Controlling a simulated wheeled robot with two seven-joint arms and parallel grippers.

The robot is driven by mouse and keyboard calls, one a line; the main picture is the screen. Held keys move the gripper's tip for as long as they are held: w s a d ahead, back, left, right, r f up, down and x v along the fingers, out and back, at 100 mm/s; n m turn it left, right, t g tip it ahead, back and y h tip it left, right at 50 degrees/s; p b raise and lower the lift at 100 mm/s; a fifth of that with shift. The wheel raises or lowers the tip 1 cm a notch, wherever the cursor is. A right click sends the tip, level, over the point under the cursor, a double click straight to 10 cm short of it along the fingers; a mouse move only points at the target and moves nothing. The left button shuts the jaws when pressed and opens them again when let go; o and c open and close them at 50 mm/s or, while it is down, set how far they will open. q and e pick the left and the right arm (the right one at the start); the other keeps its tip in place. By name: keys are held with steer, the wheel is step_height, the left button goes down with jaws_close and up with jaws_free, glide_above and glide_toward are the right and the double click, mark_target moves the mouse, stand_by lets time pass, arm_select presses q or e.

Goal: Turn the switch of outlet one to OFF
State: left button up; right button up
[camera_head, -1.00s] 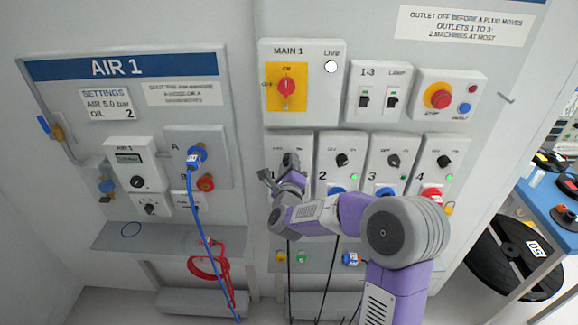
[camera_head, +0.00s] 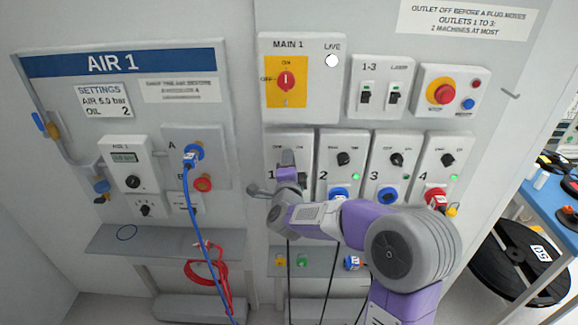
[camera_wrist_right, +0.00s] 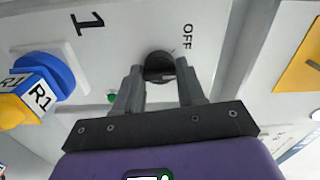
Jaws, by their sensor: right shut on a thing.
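Outlet one (camera_head: 308,148) is a white box under MAIN 1, mostly covered by my right gripper (camera_head: 289,160) in the head view. In the right wrist view its black round switch (camera_wrist_right: 158,62) sits between the fingertips of my right gripper (camera_wrist_right: 161,76), which is shut on it. The OFF label (camera_wrist_right: 187,37) is just right of the switch there. The switch's pointer is too hidden to read its position. A green lamp (camera_wrist_right: 112,97) shows beside the left finger. My left gripper is not in view.
In the wrist view a blue socket (camera_wrist_right: 44,72) holds a plug marked R1 (camera_wrist_right: 30,88). Outlets two (camera_head: 333,178), three (camera_head: 384,177) and four (camera_head: 432,170) stand to the right. The MAIN 1 box (camera_head: 323,100) is above, and the AIR 1 panel (camera_head: 125,92) is left.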

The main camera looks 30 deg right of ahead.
steer(key=n+p, duration=0.1)
steer(key=n, duration=0.7)
steer(key=shift+n+p, duration=0.3)
stand_by(0.5)
steer(key=o, duration=1)
steer(key=shift+v, duration=3.8)
